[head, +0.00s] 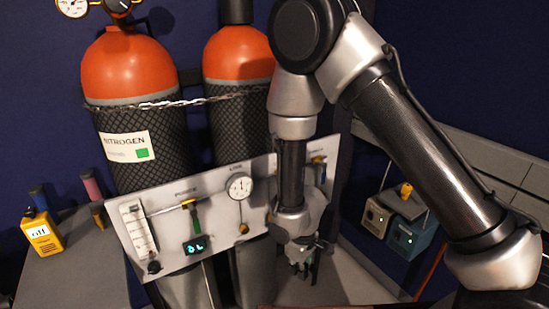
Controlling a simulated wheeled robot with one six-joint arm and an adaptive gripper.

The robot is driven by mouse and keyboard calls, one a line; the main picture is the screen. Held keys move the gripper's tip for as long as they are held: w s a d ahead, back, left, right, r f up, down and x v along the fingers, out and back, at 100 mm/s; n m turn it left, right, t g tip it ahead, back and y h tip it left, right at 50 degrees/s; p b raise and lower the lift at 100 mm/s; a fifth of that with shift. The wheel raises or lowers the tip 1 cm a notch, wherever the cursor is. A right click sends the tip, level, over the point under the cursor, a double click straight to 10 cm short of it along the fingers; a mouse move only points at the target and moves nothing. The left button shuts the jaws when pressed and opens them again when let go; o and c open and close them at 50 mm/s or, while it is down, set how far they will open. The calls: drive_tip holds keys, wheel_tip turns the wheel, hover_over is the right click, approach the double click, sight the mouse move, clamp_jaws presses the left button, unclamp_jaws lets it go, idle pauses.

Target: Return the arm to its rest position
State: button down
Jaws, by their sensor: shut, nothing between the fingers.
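My arm comes in from the right side of the head view, bends at the top, and hangs down in front of a white panel (170,240). My gripper (302,270) is at the lower end, pointing down, just right of the panel's lower edge. It is small and dark in the picture; its fingers look closed, with nothing seen between them. The arm's links hide part of the panel's right side and part of the right cylinder.
Two orange-topped gas cylinders, the left (128,68) labelled nitrogen and the right (238,55), stand chained behind the panel. A yellow device (42,235) reading "off" sits on a grey surface at left.

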drive_tip(key=s+d+r+m+t, duration=0.1)
drive_tip(key=s+d+r+m, duration=0.2)
drive_tip(key=d+r, duration=0.6)
drive_tip(key=s+d+r+m+t, duration=0.2)
drive_tip(key=d+r, duration=0.8)
drive_tip(key=r, duration=0.8)
drive_tip(key=s+d+r+m+t, duration=0.1)
drive_tip(key=s+d+r+m, duration=0.4)
drive_tip(key=d+r, duration=0.5)
drive_tip(key=v, duration=0.4)
drive_tip(key=shift+w+d, duration=0.25)
drive_tip(key=shift+w, duration=0.1)
